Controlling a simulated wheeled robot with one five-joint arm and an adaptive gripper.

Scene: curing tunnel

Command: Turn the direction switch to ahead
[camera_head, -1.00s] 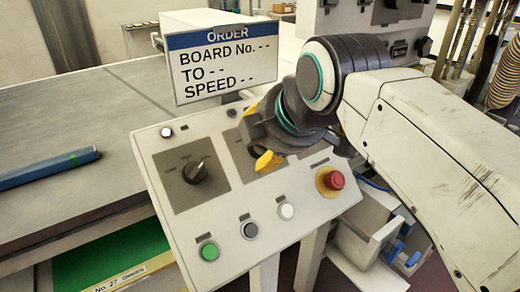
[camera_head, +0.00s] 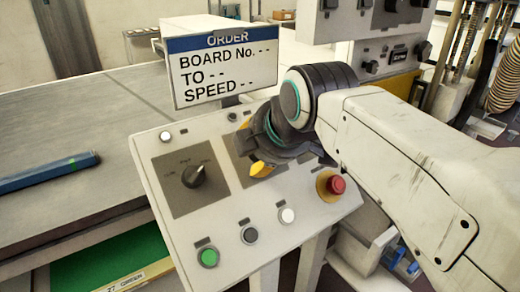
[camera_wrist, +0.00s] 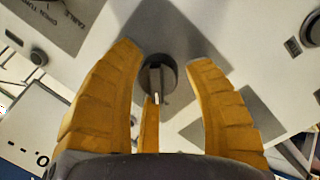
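The control panel (camera_head: 228,222) is a tilted pale box with knobs and buttons. A dark rotary switch (camera_wrist: 157,75) sits on a grey plate in the wrist view, between my yellow fingers. Its pale pointer line runs towards the bottom of that view. No labels around it are readable, so I cannot confirm it is the direction switch. My gripper (camera_wrist: 163,60) is open, with fingers spread on both sides of the switch and no clear contact. In the head view my gripper (camera_head: 260,152) covers most of this right-hand plate.
A second dark knob (camera_head: 194,175) is on the left plate. Below are green (camera_head: 208,257), grey (camera_head: 249,234) and white (camera_head: 287,215) buttons, with a red mushroom button (camera_head: 336,185) at right. An order sign (camera_head: 222,66), reading "BOARD No. --, TO --, SPEED --", stands behind the panel.

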